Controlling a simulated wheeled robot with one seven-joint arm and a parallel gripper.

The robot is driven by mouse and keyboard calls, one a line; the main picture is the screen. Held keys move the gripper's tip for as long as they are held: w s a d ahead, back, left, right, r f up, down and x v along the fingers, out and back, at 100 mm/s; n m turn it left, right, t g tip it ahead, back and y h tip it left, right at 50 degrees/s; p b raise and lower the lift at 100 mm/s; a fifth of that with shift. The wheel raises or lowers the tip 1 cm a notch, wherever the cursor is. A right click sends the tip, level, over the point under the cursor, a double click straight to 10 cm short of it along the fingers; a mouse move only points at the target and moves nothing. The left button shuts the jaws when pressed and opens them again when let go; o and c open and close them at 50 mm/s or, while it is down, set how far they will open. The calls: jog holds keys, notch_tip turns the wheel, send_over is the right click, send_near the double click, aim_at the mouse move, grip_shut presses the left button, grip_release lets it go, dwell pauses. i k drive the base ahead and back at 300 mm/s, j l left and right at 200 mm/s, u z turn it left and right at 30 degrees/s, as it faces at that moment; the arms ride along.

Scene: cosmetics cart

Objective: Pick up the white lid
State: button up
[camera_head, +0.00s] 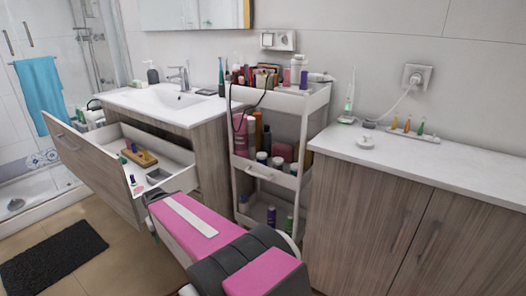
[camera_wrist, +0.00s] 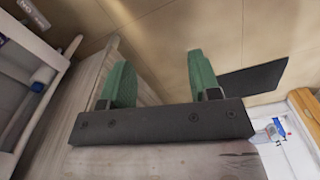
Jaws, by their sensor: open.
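A small round white object (camera_head: 366,141), which looks like the white lid, lies on the white counter at the right in the head view. It is not seen in the wrist view. My gripper (camera_wrist: 161,82) shows in the wrist view with its two green fingers wide apart and nothing between them. It points down past a wood-grain panel (camera_wrist: 85,90) towards the floor, beside the open drawer and far to the left of the counter. In the head view my arm hides the gripper's fingers.
The open drawer (camera_head: 88,163) holds a wooden tray (camera_head: 140,157) and small items. A white cart (camera_head: 313,103) crowded with bottles stands between the sink cabinet and the counter (camera_head: 455,176). A dark mat (camera_head: 52,262) lies on the floor.

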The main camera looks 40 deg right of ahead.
aim_at(366, 144)
jog(key=k+l, duration=0.1)
jog(key=k, duration=0.3)
jog(key=k+l, duration=0.1)
jog(key=k, duration=0.3)
jog(key=k+l+z, duration=0.1)
jog(key=z, duration=1.3)
jog(key=k+l, duration=0.05)
